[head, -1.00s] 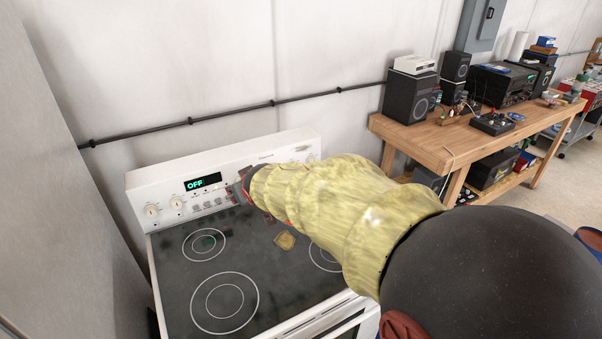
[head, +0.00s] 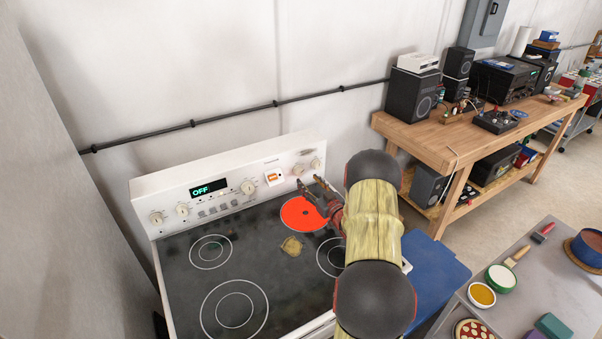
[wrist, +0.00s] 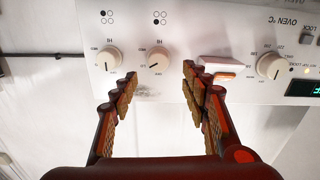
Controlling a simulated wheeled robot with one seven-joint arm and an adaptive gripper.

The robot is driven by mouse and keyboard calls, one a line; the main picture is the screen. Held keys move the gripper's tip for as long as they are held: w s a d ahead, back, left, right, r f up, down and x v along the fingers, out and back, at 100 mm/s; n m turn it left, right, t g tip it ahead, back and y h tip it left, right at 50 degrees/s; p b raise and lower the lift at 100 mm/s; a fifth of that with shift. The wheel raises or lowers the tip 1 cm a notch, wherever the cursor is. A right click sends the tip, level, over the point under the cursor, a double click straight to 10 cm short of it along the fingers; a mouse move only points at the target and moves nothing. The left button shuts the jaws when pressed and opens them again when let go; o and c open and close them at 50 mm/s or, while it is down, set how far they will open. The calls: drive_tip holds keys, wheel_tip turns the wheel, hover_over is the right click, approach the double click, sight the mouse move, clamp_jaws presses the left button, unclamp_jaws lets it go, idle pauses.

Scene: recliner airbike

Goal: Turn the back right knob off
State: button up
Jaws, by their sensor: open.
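The white stove (head: 150,190) has a knob panel along its back. The back right knob (head: 298,170) is the left one of the right-hand pair; in the wrist view this knob (wrist: 157,61) has a dark pointer turned at a slant. The back right burner (head: 303,214) glows red. My gripper (head: 309,182) is open and empty in front of the panel. In the wrist view my gripper (wrist: 158,84) has one finger on each side of that knob, with the tips short of it in the picture. I see no clear contact.
The rightmost knob (wrist: 109,58) is close to one finger. An orange-lit switch (wrist: 219,68) and the oven knob (wrist: 270,66) are past the other finger. A wooden workbench (head: 440,140) stands to the right.

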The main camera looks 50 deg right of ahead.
sight(300, 173)
drive_tip(key=x, duration=0.7)
drive_tip(key=shift+w+d+f+b, duration=0.1)
drive_tip(key=shift+w+d+b, duration=0.1)
drive_tip(key=shift+b, duration=0.15)
drive_tip(key=shift+c, duration=1.2)
drive_tip(key=c, duration=0.9)
